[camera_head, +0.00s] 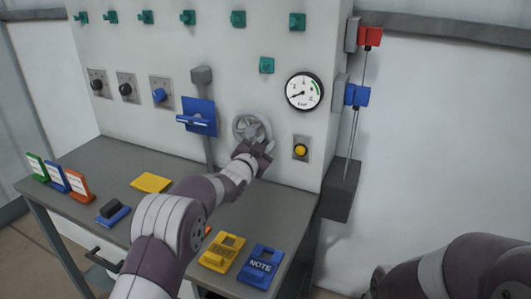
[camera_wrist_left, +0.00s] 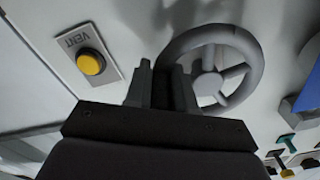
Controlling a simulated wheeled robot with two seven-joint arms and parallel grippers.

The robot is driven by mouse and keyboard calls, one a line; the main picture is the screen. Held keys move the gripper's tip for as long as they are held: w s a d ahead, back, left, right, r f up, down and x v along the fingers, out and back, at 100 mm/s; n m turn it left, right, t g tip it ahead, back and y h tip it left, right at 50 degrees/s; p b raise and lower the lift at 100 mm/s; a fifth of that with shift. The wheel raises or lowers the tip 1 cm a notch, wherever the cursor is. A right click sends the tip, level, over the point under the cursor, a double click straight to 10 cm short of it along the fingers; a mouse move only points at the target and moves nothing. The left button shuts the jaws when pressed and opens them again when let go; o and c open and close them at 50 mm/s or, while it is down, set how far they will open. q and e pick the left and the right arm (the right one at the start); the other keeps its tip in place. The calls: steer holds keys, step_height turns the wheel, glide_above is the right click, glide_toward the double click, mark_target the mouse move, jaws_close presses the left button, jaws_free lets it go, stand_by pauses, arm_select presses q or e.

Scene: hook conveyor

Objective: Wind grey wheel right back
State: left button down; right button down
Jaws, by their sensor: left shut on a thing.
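The grey wheel (camera_head: 242,124), a spoked handwheel, is mounted on the white panel above the bench. My left gripper (camera_head: 259,147) reaches up to its lower edge and is shut on the rim. In the left wrist view the wheel (camera_wrist_left: 257,75) shows its hub and spokes, with part of the rim between the fingers of my left gripper (camera_wrist_left: 165,85). The gripper covers the lower part of the rim in the head view. My right arm shows at the bottom right, but its gripper is out of view.
A round gauge (camera_head: 304,91) and a yellow VENT button (camera_head: 300,150) are right of the wheel. Yellow (camera_head: 222,253) and blue (camera_head: 261,267) note holders lie on the bench (camera_head: 85,160).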

arm_select(q)
steer(key=w+a+m+b, duration=0.1)
steer(key=a+m+b, duration=0.3)
steer(key=m, duration=0.6)
steer(key=w+a+f+m+b, duration=0.1)
steer(key=a+m+b, duration=0.3)
steer(key=m, duration=0.7)
steer(key=shift+w+f+b, duration=0.25)
steer(key=shift+w+b, duration=0.4)
steer(key=shift+b, duration=0.45)
steer(key=shift+r, duration=0.15)
steer(key=c, duration=1)
jaws_free()
steer(key=shift+a, duration=0.1)
steer(key=shift+w, duration=0.1)
